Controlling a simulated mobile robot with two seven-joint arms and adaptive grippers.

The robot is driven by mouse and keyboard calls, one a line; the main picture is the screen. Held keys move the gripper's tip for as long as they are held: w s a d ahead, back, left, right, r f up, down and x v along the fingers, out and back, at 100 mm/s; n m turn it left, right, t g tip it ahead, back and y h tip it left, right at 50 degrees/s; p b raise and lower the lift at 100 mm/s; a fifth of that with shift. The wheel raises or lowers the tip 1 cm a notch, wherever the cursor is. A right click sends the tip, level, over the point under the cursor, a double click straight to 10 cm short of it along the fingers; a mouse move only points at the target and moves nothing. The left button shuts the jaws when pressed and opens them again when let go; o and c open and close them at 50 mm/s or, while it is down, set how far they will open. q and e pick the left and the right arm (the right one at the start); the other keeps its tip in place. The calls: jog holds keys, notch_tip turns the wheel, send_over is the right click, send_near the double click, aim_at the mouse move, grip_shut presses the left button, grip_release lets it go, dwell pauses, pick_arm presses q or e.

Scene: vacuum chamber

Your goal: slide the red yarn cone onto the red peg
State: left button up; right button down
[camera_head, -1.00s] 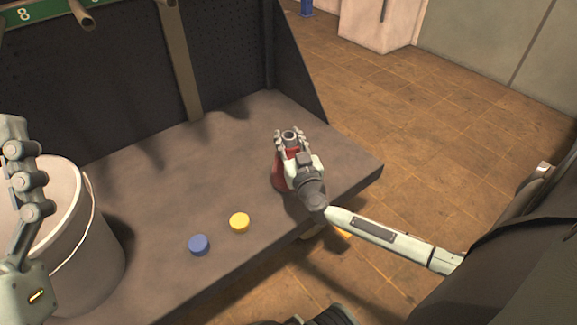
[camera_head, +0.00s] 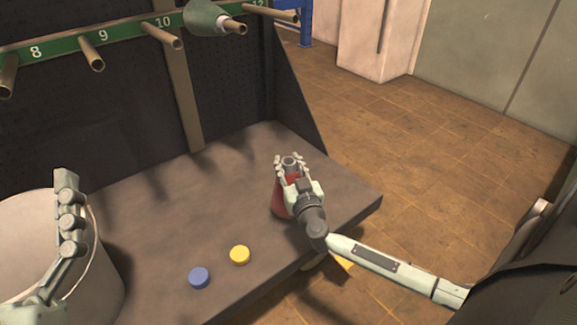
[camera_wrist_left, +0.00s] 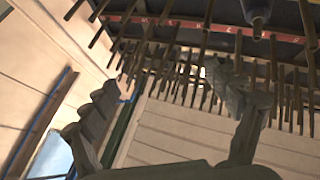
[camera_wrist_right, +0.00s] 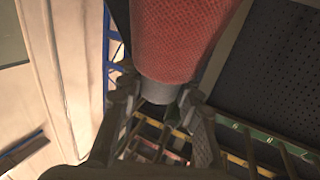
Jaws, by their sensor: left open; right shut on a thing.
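The red yarn cone (camera_head: 283,198) is upright at the right end of the grey bench, on or just above its top; I cannot tell if it touches. My right gripper (camera_head: 291,169) is shut on the cone's grey tip. In the right wrist view the cone's red side (camera_wrist_right: 180,40) fills the top, its tip between the fingers (camera_wrist_right: 162,108). My left gripper (camera_head: 68,205) is open and empty above the white bucket; its spread fingers show in the left wrist view (camera_wrist_left: 172,105). A red strip (camera_wrist_left: 185,24) with brown pegs shows there; I cannot single out the red peg.
A green strip (camera_head: 120,40) with numbered pegs crosses the back panel, with a green cone (camera_head: 207,18) on one peg. The white bucket (camera_head: 60,262) stands at left. Blue (camera_head: 199,278) and yellow (camera_head: 240,255) discs lie on the bench (camera_head: 170,205). The bench middle is clear.

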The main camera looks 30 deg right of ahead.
jog(key=r, duration=0.1)
jog(key=w+a+r+p, duration=0.1)
jog(key=a+r+p, duration=0.1)
jog(key=shift+w, duration=0.35)
pick_arm(q)
jog(key=w+a+f+g+y+p, duration=0.1)
jog(key=w+a+f+g+y, duration=0.15)
jog(key=f+g, duration=0.65)
jog(key=s+a+f+g+y+p, duration=0.1)
jog(key=a+f+g+y, duration=0.1)
jog(key=f, duration=0.4)
jog(key=s+a+f+g+y+p, duration=0.1)
jog(key=s+a+f+y, duration=0.1)
jog(key=a+f, duration=0.3)
jog(key=shift+s+a+f+n+g+y, duration=0.3)
jog(key=shift+f+g+y, duration=0.1)
jog(key=shift+f, duration=0.8)
pick_arm(e)
jog(key=w+a+r, duration=0.5)
jog(key=w+a, duration=0.1)
jog(key=shift+a, duration=0.4)
jog(key=shift+r, duration=0.15)
